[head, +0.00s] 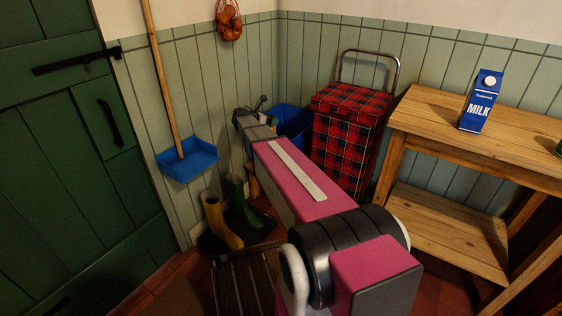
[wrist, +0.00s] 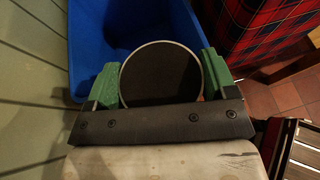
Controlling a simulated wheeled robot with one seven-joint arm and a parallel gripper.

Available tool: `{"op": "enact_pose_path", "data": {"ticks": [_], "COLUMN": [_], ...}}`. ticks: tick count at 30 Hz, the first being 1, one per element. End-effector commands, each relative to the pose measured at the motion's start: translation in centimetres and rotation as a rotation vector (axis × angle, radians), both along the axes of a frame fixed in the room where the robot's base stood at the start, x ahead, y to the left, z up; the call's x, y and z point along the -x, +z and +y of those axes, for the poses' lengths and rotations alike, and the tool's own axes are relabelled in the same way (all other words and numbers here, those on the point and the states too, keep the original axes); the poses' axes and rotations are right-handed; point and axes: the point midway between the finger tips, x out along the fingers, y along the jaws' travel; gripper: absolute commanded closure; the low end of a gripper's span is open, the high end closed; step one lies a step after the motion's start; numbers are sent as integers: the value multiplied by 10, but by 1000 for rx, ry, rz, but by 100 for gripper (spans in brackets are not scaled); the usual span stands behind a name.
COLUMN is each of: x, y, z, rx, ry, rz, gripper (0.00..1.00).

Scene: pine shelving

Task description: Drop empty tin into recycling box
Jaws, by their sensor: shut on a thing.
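The tin (wrist: 161,76) shows in the wrist view as a round shape with a thin pale rim and a dark inside, held between the green fingers of my gripper (wrist: 160,64). The gripper is shut on it. Behind and around the tin in that view is the blue recycling box (wrist: 84,42), with the tin over part of its opening. Its floor is partly hidden by the tin. In the head view the blue box (head: 296,122) stands in the corner, partly hidden by my arm. The tin cannot be made out clearly there.
A red tartan shopping trolley (head: 345,140) stands just right of the box. Green and yellow boots (head: 222,222) stand to the left. A wooden bench (head: 470,135) carries a milk carton (head: 480,103). A blue dustpan (head: 187,160) hangs by the panelled wall.

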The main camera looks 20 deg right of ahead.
Motion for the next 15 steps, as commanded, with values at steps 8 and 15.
{"op": "enact_pose_path", "data": {"ticks": [8, 15], "x": [-120, -173], "y": [-7, -7], "z": [-92, -152], "rx": [-1, -1], "ry": [-94, -144], "rz": [-1, 0], "gripper": [45, 45]}}
